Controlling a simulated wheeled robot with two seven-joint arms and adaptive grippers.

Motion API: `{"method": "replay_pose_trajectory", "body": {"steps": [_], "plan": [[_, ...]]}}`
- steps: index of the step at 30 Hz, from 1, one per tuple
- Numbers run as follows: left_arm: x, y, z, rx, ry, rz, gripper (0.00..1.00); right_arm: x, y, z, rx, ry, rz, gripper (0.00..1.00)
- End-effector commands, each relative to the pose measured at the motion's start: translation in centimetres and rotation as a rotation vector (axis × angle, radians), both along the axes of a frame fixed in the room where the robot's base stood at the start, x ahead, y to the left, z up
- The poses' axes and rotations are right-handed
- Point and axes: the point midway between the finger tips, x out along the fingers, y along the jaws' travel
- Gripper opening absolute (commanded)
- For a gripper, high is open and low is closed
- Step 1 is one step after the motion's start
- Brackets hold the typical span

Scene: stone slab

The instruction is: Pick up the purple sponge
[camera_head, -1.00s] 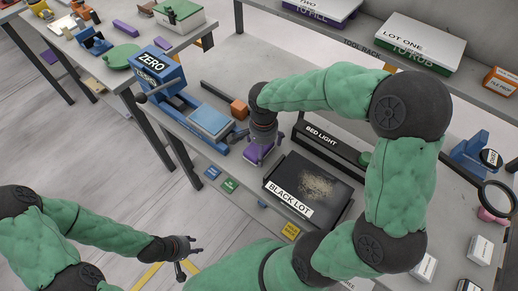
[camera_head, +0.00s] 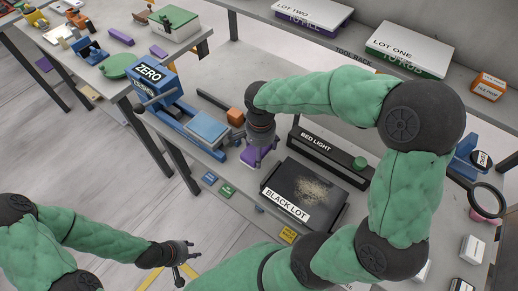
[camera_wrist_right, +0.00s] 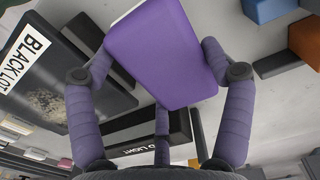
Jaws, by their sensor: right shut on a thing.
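The purple sponge (camera_head: 250,157) is a flat block with a paler face at the bench's front edge, left of the black tray. My right gripper (camera_head: 258,147) is over it from above. In the right wrist view the sponge (camera_wrist_right: 165,55) sits between the purple-grey fingers of the right gripper (camera_wrist_right: 158,75), which are shut on it. I cannot tell whether the sponge is clear of the bench. My left gripper (camera_head: 187,262) is low in the head view, away from the bench, with its fingers apart and empty.
The black tray (camera_head: 333,212) with pale grains lies right of the sponge, with the bed light bar (camera_head: 325,155) behind it. A blue stand with a pale-blue plate (camera_head: 208,129) and an orange block (camera_head: 235,117) are to the left. A magnifier ring (camera_head: 488,199) stands far right.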

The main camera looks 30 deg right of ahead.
Motion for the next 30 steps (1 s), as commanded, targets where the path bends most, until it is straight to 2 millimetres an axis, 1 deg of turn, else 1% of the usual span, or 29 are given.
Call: {"method": "replay_pose_trajectory", "body": {"steps": [1, 6, 12, 18, 24, 30], "plan": [[0.0, 0.0, 0.8, 0.0, 0.0, 0.0, 0.4, -0.8, 0.2, 1.6, 0.0, -0.007, 0.001, 0.59], [0.0, 0.0, 2.4, 0.0, 0.0, 0.0, 0.4, -4.0, 1.0, 5.4, 0.0, -0.006, 0.002, 0.59], [0.0, 0.0, 3.4, 0.0, 0.0, 0.0, 0.4, -8.1, 1.9, 6.7, 0.0, -0.003, 0.002, 0.59], [0.0, 0.0, 4.1, 0.0, 0.0, 0.0, 0.4, -10.8, 2.6, 7.9, 0.0, -0.004, 0.001, 0.59], [0.0, 0.0, 4.4, 0.0, 0.0, 0.0, 0.4, -12.0, 2.9, 8.3, 0.0, -0.002, 0.001, 0.59], [0.0, 0.0, 4.5, 0.0, 0.0, 0.0, 0.4, -12.3, 2.9, 8.4, -0.001, -0.001, 0.0, 0.59]]}}
